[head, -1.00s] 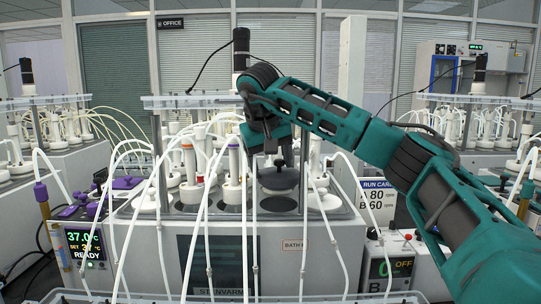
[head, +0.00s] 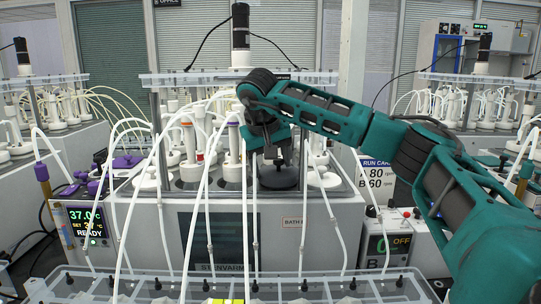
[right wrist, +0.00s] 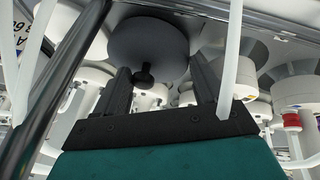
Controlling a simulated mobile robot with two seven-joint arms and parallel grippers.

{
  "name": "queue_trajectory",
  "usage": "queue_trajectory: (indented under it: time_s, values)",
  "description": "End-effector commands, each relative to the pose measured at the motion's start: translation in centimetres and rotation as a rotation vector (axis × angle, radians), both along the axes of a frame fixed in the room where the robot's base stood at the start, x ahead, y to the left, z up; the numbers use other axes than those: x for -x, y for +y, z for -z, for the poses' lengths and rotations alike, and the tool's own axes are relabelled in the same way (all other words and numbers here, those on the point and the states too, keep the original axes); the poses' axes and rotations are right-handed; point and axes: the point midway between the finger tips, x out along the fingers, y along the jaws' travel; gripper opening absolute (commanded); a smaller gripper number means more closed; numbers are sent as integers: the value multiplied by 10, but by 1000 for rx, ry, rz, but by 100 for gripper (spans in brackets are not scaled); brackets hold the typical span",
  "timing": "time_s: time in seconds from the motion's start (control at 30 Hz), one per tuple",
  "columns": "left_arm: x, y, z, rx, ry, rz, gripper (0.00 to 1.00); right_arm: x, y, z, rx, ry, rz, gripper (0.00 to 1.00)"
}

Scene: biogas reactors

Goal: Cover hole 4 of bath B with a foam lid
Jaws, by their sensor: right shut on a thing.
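My right gripper (head: 279,164) reaches in from the right and is shut on a dark grey round foam lid (head: 279,179). In the right wrist view the lid (right wrist: 150,42) is at the far end of the fingers (right wrist: 163,78), with a small black knob on its near face. The lid is over the right part of the bath's top, just behind the front edge. I cannot tell whether it touches the top. The bath (head: 330,235) has a "BATH" tag (head: 293,222) whose letter I cannot read. Hole 4 cannot be made out. My left gripper is not in view.
White bottles (head: 233,160) with tubes stand close left of the lid. A white lid with a tube (head: 323,178) is close on its right. Thin tubes hang down the bath's front. A clear rack (head: 340,285) lies in front. A control box (head: 390,245) stands at right.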

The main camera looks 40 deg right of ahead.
Motion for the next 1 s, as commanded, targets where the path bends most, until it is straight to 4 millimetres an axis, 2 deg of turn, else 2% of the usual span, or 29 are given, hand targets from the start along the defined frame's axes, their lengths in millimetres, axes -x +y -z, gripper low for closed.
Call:
queue_trajectory:
  time_s: [0.3,0.33,0.6,0.87,1.0]
  values:
    - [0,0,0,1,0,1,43,0,0,2,0,0,1,37]
    - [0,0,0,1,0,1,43,0,0,2,0,0,1,73]
    - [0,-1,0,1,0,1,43,0,0,2,0,0,1,99]
    - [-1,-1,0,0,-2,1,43,0,0,1,0,-1,0,100]
    - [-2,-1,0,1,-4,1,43,2,4,-9,-1,-4,-1,100]
